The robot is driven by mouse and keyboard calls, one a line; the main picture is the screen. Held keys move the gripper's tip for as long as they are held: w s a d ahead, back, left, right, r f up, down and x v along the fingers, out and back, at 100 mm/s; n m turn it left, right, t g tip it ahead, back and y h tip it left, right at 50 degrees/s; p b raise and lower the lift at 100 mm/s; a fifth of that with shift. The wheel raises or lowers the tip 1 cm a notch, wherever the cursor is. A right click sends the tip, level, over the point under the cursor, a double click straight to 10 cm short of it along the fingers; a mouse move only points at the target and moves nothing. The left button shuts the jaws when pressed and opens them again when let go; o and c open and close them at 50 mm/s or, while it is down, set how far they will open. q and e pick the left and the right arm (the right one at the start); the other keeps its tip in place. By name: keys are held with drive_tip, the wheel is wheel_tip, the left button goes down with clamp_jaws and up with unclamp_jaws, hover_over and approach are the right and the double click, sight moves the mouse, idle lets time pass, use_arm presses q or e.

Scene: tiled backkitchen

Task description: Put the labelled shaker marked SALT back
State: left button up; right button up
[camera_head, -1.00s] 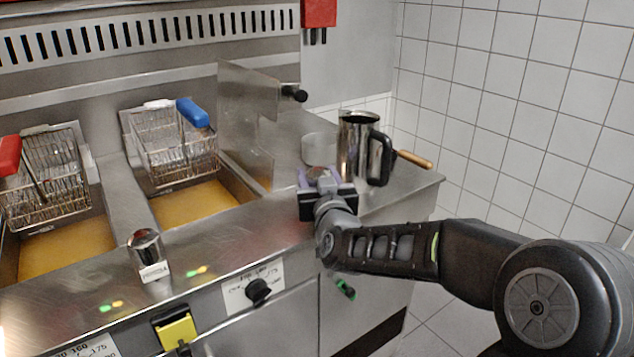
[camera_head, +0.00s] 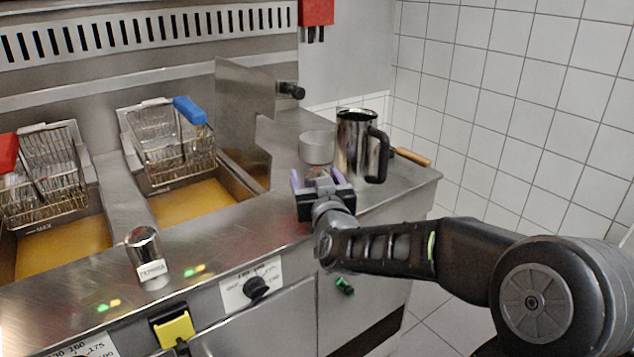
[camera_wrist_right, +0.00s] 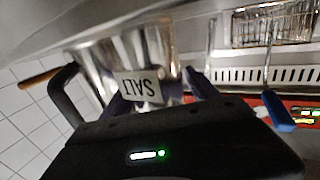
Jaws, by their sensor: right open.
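The shaker with the SALT label (camera_wrist_right: 140,87) stands on the steel counter, directly in front of my right gripper. Its label appears upside down in the right wrist view. In the head view only a small part of the shaker (camera_head: 316,172) shows beyond the gripper. My right gripper (camera_head: 318,182) is open, with its purple fingertips to either side of the shaker; the fingers also show in the right wrist view (camera_wrist_right: 160,92). Whether a finger touches the shaker cannot be told. My left gripper is out of view.
A steel jug (camera_head: 354,145) with a black handle and a round metal container (camera_head: 317,147) stand just behind. A wooden handle (camera_head: 411,157) lies to the right. Another labelled shaker (camera_head: 146,252) stands at the front left. The fryer wells with baskets (camera_head: 172,145) lie left, beyond a steel divider (camera_head: 243,115).

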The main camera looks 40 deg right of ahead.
drive_tip(key=shift+r, duration=0.15)
drive_tip(key=b+v, duration=0.4)
drive_tip(key=v, duration=0.8)
